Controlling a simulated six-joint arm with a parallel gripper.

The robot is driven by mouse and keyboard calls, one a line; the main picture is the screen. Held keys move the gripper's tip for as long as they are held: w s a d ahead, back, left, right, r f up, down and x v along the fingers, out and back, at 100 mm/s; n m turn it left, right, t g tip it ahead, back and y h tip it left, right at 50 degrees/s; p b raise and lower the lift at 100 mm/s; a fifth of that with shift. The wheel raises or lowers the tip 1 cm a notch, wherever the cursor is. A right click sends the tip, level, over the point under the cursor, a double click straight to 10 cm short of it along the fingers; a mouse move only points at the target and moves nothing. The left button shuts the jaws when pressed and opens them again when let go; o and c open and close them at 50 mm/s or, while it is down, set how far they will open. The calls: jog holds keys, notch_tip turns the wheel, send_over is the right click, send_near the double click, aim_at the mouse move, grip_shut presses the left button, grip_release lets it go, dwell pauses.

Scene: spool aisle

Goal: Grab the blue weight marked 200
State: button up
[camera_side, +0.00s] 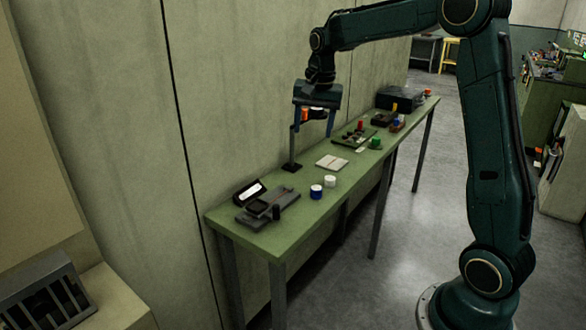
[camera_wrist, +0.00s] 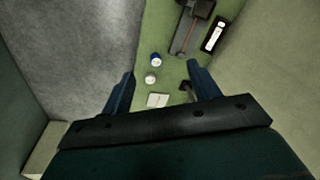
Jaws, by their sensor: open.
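A small blue cylinder with a white top (camera_side: 316,191) stands upright near the front edge of the green table (camera_side: 240,228) in the side view; it also shows in the wrist view (camera_wrist: 156,59). No number is readable on it. A white cylinder (camera_side: 330,181) stands close beside it and shows in the wrist view (camera_wrist: 151,78). My gripper (camera_side: 312,134) is open and empty, pointing down, well above the table. In the wrist view my gripper (camera_wrist: 160,69) has both cylinders showing between its spread fingers.
A grey device (camera_side: 268,205) and a black display (camera_side: 249,191) are at the table's near end. A pale pad (camera_side: 331,162) and a stand's black base (camera_side: 291,166) lie below my gripper. A green cylinder (camera_side: 376,142) and a black box (camera_side: 399,97) are farther back. The wall borders the table.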

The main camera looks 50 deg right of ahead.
jog(key=w+d+f+m, duration=0.3)
jog(key=w+d+f, duration=0.1)
jog(key=d+f, duration=0.25)
jog(key=m+g, duration=0.2)
jog(key=m, duration=0.1)
send_over(316, 188)
notch_tip(316, 188, down, 6)
jog(key=shift+w+d+f+y, duration=0.1)
jog(key=shift+d+f+y, duration=0.1)
jog(key=shift+y, duration=0.1)
jog(key=shift+f, duration=0.1)
jog(key=shift+f, duration=4.15)
jog(key=shift+f, duration=2.65)
